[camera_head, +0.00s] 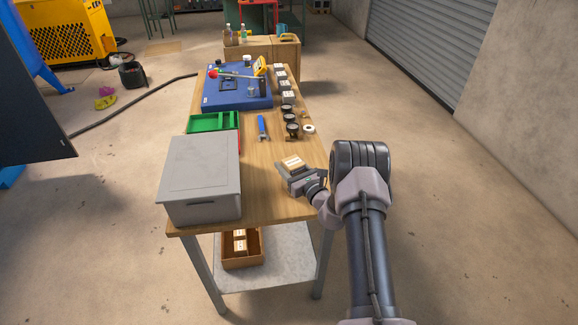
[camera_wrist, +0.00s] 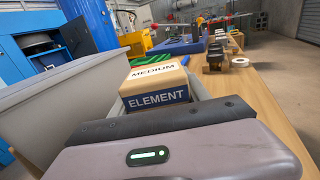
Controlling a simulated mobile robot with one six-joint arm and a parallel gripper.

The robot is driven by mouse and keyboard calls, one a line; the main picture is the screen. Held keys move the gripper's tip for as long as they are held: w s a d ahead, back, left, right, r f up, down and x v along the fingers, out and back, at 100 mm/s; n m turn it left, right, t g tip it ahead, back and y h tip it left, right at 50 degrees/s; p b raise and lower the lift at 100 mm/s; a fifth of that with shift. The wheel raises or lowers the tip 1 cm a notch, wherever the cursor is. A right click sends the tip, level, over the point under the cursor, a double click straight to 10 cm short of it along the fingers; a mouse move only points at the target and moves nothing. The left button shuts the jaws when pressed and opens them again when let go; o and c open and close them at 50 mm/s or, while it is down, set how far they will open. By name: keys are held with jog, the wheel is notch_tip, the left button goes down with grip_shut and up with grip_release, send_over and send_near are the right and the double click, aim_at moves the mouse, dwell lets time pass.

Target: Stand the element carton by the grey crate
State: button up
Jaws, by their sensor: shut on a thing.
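The element carton (camera_wrist: 155,88) is a tan box with a white "MEDIUM" label on top and a blue "ELEMENT" band on the side facing the wrist camera. It also shows in the head view (camera_head: 292,162), upright over the right front part of the table. My gripper (camera_head: 297,177) is shut on it; in the wrist view the gripper body hides the carton's lower part. I cannot tell whether the carton touches the table. The grey crate (camera_head: 203,170), lidded, stands at the table's left front, with a gap of bare wood between it and the carton.
A green tray (camera_head: 209,122) lies behind the crate, a blue-handled tool (camera_head: 262,127) right of it. Dark cylinders (camera_head: 291,128) and a white roll (camera_head: 309,129) stand along the right edge. A brown box (camera_head: 241,258) is on the lower shelf.

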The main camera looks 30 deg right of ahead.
jog(key=o, duration=1.6)
jog(key=shift+f, duration=0.15)
jog(key=shift+c, duration=0.2)
